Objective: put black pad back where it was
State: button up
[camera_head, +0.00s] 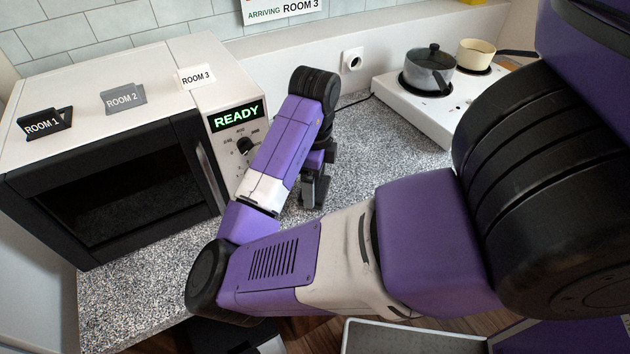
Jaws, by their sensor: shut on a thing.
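My gripper (314,190) points down just above or at the speckled counter, right of the microwave. It is shut on a small dark thing, which I take to be the black pad (321,192). The pad is hard to tell apart from the dark fingers, and my arm hides part of this area. I cannot tell whether the pad touches the counter.
A microwave (120,185) reading READY stands left, with black ROOM 1 (45,122), grey ROOM 2 (124,98) and white ROOM 3 (196,77) signs on top. A hob (415,108) with a lidded pot (430,72) and cream pan (476,54) stands back right. Counter (365,160) between is clear.

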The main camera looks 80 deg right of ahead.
aim_at(316, 179)
jog(key=shift+f, duration=0.1)
jog(key=shift+f, duration=0.15)
jog(key=o, duration=1.3)
notch_tip(316, 179, up, 13)
jog(key=p, duration=0.1)
jog(key=shift+f, duration=0.2)
jog(key=shift+s, duration=0.1)
